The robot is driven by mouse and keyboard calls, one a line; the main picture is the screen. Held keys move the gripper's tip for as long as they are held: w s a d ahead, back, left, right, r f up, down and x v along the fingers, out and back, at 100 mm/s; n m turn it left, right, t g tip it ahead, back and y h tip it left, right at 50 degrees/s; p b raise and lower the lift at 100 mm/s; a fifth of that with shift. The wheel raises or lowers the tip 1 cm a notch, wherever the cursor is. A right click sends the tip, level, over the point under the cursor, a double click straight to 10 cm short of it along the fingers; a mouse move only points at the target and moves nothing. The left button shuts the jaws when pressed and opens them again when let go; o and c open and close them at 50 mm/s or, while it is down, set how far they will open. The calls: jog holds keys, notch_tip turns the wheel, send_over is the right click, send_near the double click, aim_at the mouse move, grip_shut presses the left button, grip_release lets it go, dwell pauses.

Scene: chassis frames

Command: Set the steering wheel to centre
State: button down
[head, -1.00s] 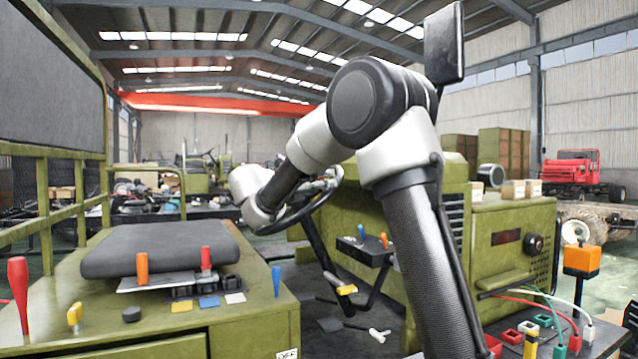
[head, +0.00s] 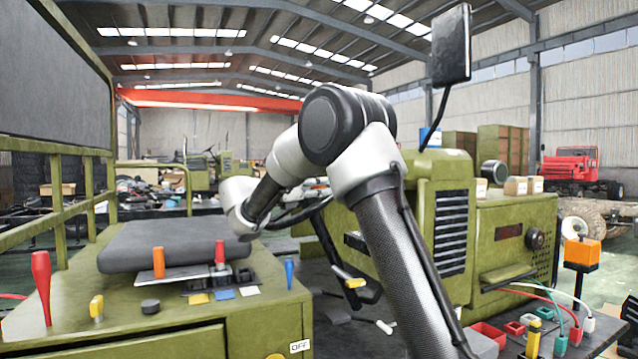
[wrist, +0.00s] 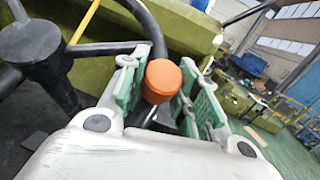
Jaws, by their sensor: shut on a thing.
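The black steering wheel (wrist: 38,66) fills the left of the wrist view, with its hub, spokes and part of its rim showing. An orange knob (wrist: 163,76) stands at the rim. My gripper (wrist: 158,98) has its green-padded fingers on either side of this knob and is shut on it. In the head view my arm covers most of the wheel. The dark steering column (head: 325,245) slopes down behind my arm. The wheel's turn angle cannot be told from these frames.
A green console with a dark seat cushion (head: 170,245) and coloured levers stands at the left. The green engine hood (head: 425,185) is behind my arm. A yellow-tipped lever (head: 355,283) is near the column. Red bins (head: 487,334) and cables are at lower right.

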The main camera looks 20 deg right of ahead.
jog(key=c, duration=1.1)
grip_release()
jog(key=shift+o, duration=0.2)
jog(key=s+a, duration=0.2)
jog(key=a, duration=1)
jog(key=shift+f, duration=0.3)
